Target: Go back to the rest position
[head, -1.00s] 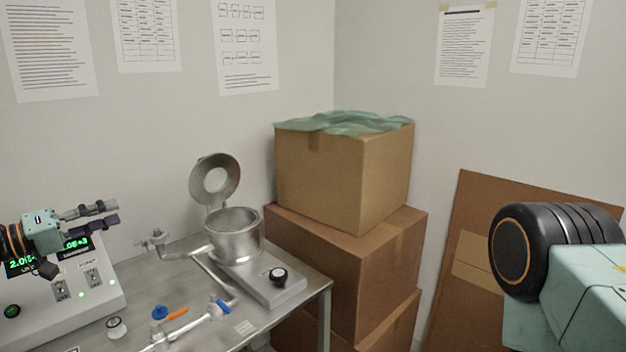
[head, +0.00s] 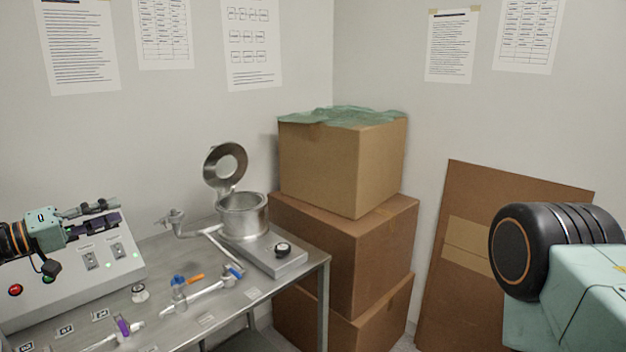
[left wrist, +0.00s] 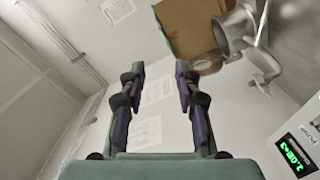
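My left gripper (head: 104,216) comes in from the left in the head view, in front of the control box. In the left wrist view its two fingers (left wrist: 160,85) stand well apart with nothing between them, so it is open and empty. The right gripper does not show in the head view; only a black and pale green part of my own body fills the right edge.
A steel table (head: 226,315) carries a control box (head: 75,278), a steel chamber (head: 242,215) with its lid up, and pipes with a blue-handled valve (head: 178,281). Stacked cardboard boxes (head: 345,240) stand right of it. A brown panel (head: 470,215) leans on the wall.

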